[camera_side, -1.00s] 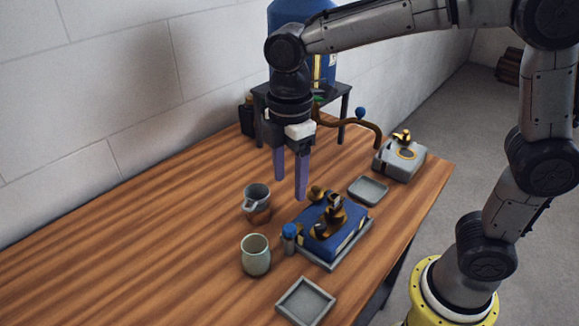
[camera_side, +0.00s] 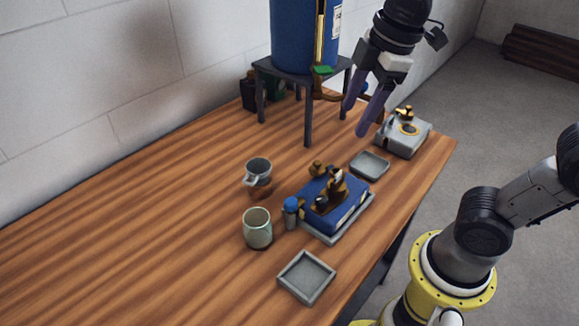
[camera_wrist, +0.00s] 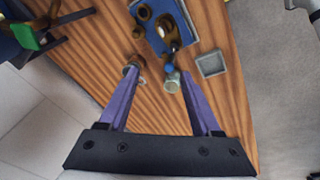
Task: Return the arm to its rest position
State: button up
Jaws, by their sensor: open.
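My gripper (camera_side: 368,118) is open and empty in the side view, with its two purple fingers pointing down above the far right part of the wooden table. It is raised clear of the table, between the black stand and the grey box. In the wrist view its fingers (camera_wrist: 152,82) are spread wide with nothing held between them; the table, cups and blue block show beyond them. The upper part of my arm is out of the side view.
A blue tank (camera_side: 298,38) stands on a black stand (camera_side: 308,125). The table (camera_side: 130,235) holds a blue block (camera_side: 345,216) with brass fittings on a grey tray, a metal mug (camera_side: 258,170), a pale green cup (camera_side: 257,228), a blue-capped bottle (camera_side: 291,212), empty trays (camera_side: 306,277) and a grey box (camera_side: 403,140). The left is clear.

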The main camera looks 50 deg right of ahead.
jog(key=s+d+f+m+t, duration=0.2)
jog(key=s+f+m, duration=0.3)
jog(key=s+m, duration=0.3)
jog(key=d+m, duration=0.1)
jog(key=m, duration=0.1)
jog(key=shift+s+d+f+m+t, duration=0.25)
jog(key=shift+d+f+m+t, duration=0.05)
jog(key=shift+d+f+m, duration=0.1)
